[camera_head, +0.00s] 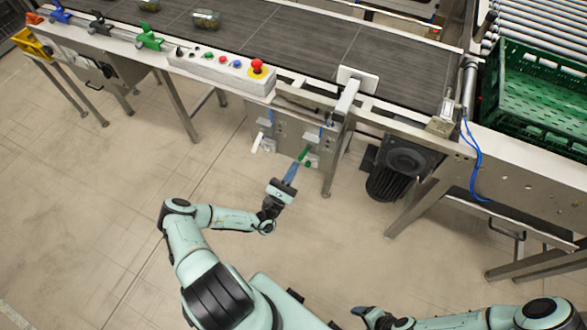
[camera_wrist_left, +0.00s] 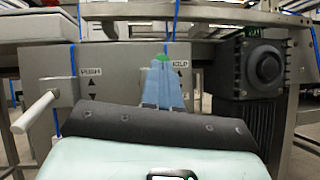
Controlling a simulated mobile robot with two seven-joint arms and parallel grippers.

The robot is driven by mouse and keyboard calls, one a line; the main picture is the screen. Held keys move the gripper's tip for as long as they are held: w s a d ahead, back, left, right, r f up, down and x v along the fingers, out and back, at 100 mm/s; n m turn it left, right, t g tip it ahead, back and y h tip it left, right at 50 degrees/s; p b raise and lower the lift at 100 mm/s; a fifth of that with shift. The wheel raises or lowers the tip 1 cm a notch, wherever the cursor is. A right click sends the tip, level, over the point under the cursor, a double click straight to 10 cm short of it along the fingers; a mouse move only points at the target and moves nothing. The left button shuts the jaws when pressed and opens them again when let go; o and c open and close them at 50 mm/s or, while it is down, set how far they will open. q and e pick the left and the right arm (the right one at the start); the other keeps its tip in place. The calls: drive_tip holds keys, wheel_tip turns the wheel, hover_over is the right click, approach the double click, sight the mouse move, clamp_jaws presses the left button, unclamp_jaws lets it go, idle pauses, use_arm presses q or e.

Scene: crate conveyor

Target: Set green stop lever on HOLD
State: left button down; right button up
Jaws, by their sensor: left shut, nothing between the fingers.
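The green stop lever (camera_head: 304,154) sticks out from a grey panel under the conveyor. In the left wrist view only a bit of its green (camera_wrist_left: 161,57) shows above my fingertips; the rest is hidden behind them. My left gripper (camera_head: 293,167) is shut and empty, its blue fingers pointing at the lever, with the tips very close to it. I cannot tell whether they touch. The fingers (camera_wrist_left: 162,75) also show in the wrist view, beside a partly covered label (camera_wrist_left: 181,64). My right gripper (camera_head: 362,311) is low in the head view, its opening unclear.
A white lever (camera_head: 258,142) sits left on the same panel (camera_wrist_left: 50,65). A black motor (camera_head: 395,170) hangs to the right. Above are the conveyor belt (camera_head: 330,45) and a control box with a red button (camera_head: 257,67). A green crate (camera_head: 530,100) stands right. Floor in front is clear.

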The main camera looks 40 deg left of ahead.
use_arm(q)
drive_tip(key=b+v, duration=0.3)
drive_tip(key=v, duration=1)
drive_tip(key=shift+r, duration=0.2)
use_arm(e)
drive_tip(key=s+f, duration=0.2)
drive_tip(key=f, duration=0.1)
drive_tip(key=s+f, duration=0.1)
drive_tip(key=f, duration=0.1)
drive_tip(key=shift+d, duration=0.3)
use_arm(q)
drive_tip(key=shift+s+a, duration=0.1)
